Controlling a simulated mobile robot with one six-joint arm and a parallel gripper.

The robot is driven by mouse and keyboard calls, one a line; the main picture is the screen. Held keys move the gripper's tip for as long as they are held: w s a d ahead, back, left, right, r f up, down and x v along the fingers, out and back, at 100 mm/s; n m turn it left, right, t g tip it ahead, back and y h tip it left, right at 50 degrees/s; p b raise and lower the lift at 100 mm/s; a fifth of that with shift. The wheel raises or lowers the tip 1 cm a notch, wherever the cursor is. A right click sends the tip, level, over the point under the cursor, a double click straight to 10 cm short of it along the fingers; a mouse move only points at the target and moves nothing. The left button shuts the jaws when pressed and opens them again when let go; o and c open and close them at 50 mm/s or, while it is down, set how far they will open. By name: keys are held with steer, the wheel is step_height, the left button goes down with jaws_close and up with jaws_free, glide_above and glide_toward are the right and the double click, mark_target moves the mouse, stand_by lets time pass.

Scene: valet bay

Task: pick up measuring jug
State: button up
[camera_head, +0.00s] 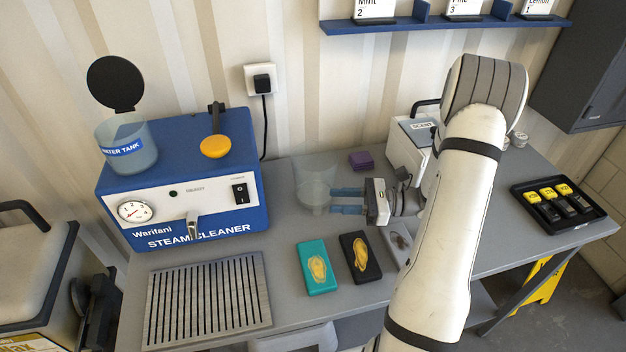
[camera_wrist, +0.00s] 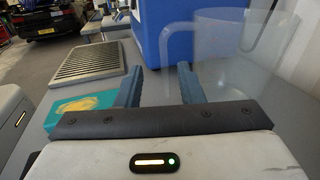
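The measuring jug (camera_head: 313,180) is a clear, see-through vessel standing on the grey bench, right of the steam cleaner. The jug lies mostly to the right of the right finger there. Whether that finger touches the jug, I cannot tell.
The blue steam cleaner (camera_head: 182,185) stands left of the jug, with a slotted metal grate (camera_head: 207,297) in front. A teal block (camera_head: 317,267) and a black block (camera_head: 360,257) lie nearer the front edge. A purple block (camera_head: 361,160) and a white scent box (camera_head: 410,140) are behind.

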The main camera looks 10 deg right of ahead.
mark_target(321, 197)
steer(key=p+x, duration=0.1)
steer(key=x, duration=0.4)
steer(key=shift+w+d+r+p, duration=0.1)
steer(key=shift+w+r+p, duration=0.15)
steer(key=shift+p, duration=0.15)
steer(key=shift+w+a+f, duration=0.1)
steer(key=shift+a, duration=0.35)
steer(key=shift+c, duration=0.4)
jaws_close()
